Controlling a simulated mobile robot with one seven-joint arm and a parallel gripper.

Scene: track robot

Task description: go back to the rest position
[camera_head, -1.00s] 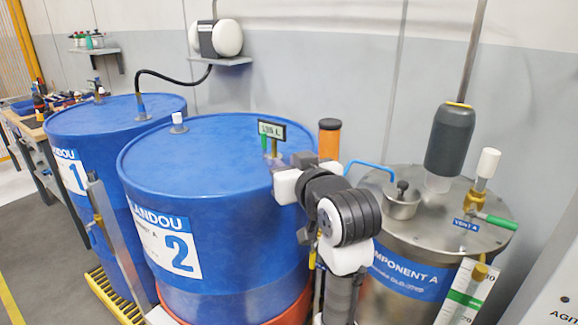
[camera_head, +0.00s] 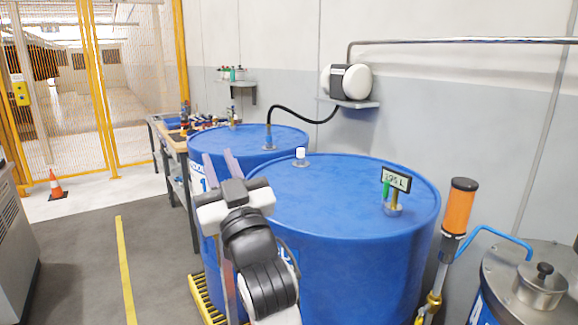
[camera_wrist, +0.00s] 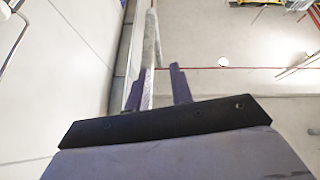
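My gripper (camera_head: 217,155) is in front of the blue drums in the head view, with its two long fingers pointing up. The fingers stand apart with nothing held between them. In the wrist view the gripper (camera_wrist: 158,78) also shows two separate purple-grey fingers, and the camera looks up at pale walls and ceiling. My arm behind the gripper covers part of the drums.
A near blue drum (camera_head: 335,195) carries a small level display (camera_head: 396,180). A second drum (camera_head: 240,142) stands behind it. An orange-topped tool (camera_head: 459,205) and a steel vessel (camera_head: 530,262) are at right. Grey floor (camera_head: 80,250) at left is open, with a cone (camera_head: 56,185) beyond.

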